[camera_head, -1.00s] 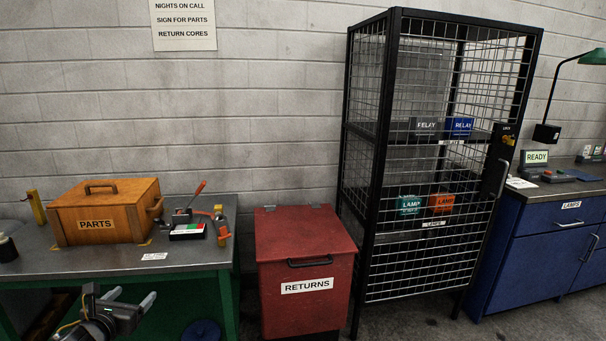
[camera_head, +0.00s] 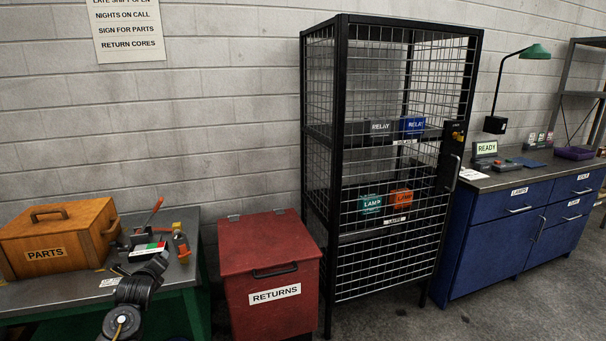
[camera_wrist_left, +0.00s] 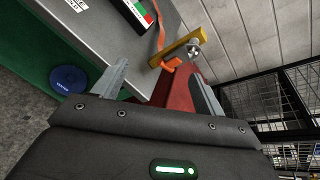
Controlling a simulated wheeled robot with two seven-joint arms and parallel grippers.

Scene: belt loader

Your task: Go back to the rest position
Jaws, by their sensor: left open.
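My left gripper is open and empty in the left wrist view (camera_wrist_left: 160,72), its two fingers apart over the edge of the grey bench (camera_wrist_left: 185,15). In the head view my left arm comes up from the bottom left in front of the bench (camera_head: 95,285), and its fingers are hard to make out there. My right gripper is in neither view.
The bench holds a wooden PARTS box (camera_head: 60,237) and small tools. A red RETURNS bin (camera_head: 270,265) stands beside it, then a black mesh cage (camera_head: 390,250) with RELAY and LAMP boxes. A blue cabinet (camera_head: 500,235) stands right. Floor in front is clear.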

